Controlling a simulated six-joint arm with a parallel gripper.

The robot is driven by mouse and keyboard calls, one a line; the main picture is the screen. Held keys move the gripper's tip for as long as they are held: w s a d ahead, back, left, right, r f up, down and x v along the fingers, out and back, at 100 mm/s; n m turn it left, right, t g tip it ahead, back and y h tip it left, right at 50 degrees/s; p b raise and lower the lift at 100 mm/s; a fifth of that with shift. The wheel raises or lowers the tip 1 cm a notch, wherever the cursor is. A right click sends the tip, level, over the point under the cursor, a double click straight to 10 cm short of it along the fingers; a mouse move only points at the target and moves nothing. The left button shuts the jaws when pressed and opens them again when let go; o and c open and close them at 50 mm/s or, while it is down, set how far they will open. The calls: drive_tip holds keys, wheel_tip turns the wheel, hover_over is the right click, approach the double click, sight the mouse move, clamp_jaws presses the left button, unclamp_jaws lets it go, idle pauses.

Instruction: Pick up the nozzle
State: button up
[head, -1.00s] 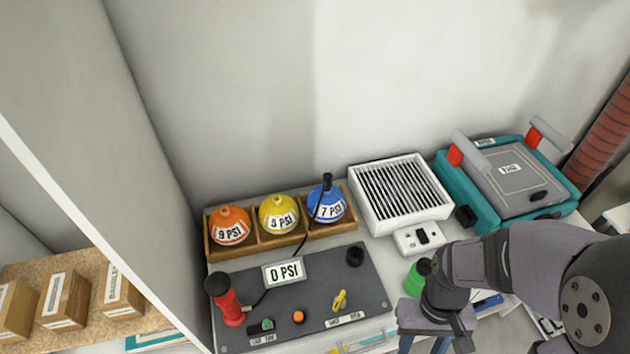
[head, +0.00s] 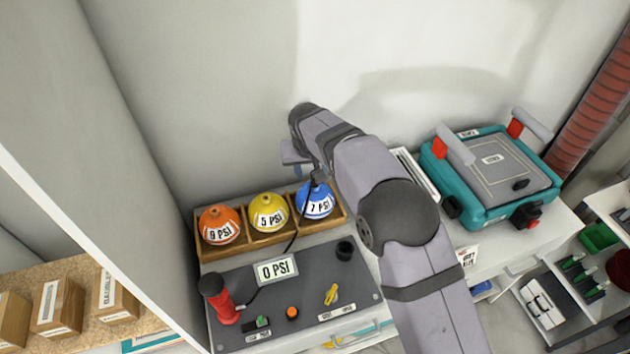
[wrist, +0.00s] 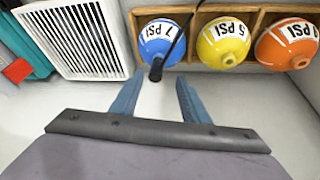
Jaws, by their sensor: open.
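The nozzle is a small black piece on a black hose. It stands on top of the blue 7 PSI ball (head: 316,200), and its black tip (head: 318,176) shows beside my arm. In the wrist view the nozzle (wrist: 156,71) sits just past my fingertips, roughly between their lines, closer to the left finger. My gripper (wrist: 160,82) is open with nothing between its fingers. In the head view my gripper (head: 297,163) is above and behind the blue ball, partly hidden by my arm.
A yellow 5 PSI ball (head: 268,213) and an orange 9 PSI ball (head: 220,225) share the wooden rack. The grey panel (head: 305,290) with a red pump (head: 224,305) is in front. A white slatted box (wrist: 76,38) and a teal machine (head: 490,180) stand alongside.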

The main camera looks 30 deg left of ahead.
drive_tip(key=shift+w+d+r+m, duration=0.15)
drive_tip(key=shift+r+m, duration=0.15)
drive_tip(key=shift+m, duration=0.45)
drive_tip(key=shift+w+d+r+m, duration=0.15)
drive_tip(key=shift+r+m, duration=0.1)
drive_tip(key=shift+m, duration=0.5)
drive_tip(key=shift+a, duration=0.1)
drive_tip(key=shift+p+x, duration=2.1)
drive_tip(key=shift+x, duration=1.55)
drive_tip(key=shift+w, duration=0.1)
clamp_jaws()
